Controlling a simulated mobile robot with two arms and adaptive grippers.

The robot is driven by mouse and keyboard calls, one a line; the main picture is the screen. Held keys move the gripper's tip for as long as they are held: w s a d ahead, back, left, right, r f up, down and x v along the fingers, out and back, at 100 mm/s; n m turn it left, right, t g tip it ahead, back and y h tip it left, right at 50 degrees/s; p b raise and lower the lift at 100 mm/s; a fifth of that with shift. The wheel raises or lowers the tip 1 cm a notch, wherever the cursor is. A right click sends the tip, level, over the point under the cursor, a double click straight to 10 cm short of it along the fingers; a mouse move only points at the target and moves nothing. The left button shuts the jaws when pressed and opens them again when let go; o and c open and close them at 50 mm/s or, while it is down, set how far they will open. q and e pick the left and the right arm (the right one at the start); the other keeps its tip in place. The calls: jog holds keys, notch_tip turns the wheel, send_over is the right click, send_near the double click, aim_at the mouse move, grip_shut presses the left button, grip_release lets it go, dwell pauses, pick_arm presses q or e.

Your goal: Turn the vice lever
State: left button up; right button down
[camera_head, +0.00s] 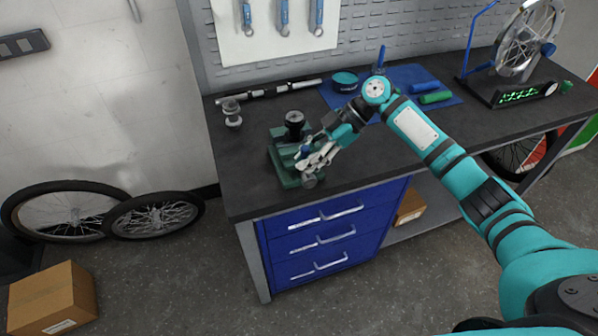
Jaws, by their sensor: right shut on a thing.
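The green vice (285,160) sits on the dark workbench near its left front part. A dark round part (294,120) stands on its back. My right gripper (308,166) is at the front right side of the vice, shut on the vice lever. The fingers and the wrist cover most of the lever, so its angle is hard to tell. My right arm reaches in from the lower right across the bench. My left gripper does not show.
A blue mat (398,75) with green and blue grips lies behind my arm. A wheel in a truing stand (525,45) is at the back right. A small glass-like jar (232,114) stands left of the vice. Blue drawers (320,235) are under the bench top (240,190).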

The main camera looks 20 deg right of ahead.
jog(key=d+y+b, duration=0.2)
jog(key=b, duration=0.1)
jog(key=shift+w+b, duration=0.15)
jog(key=shift+b, duration=0.2)
jog(key=shift+r+y, duration=0.1)
jog(key=shift+y, duration=0.3)
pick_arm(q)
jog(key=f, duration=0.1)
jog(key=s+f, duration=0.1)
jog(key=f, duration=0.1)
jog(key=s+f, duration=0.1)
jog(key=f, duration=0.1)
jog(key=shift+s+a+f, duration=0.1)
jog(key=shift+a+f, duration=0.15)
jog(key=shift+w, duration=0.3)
pick_arm(e)
jog(key=shift+d, duration=0.1)
jog(key=c, duration=1.5)
grip_release()
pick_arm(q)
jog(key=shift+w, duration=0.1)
pick_arm(e)
jog(key=o, duration=0.3)
jog(key=shift+o, duration=0.2)
jog(key=shift+d, duration=0.1)
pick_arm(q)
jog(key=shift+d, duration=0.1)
pick_arm(e)
jog(key=v, duration=1.2)
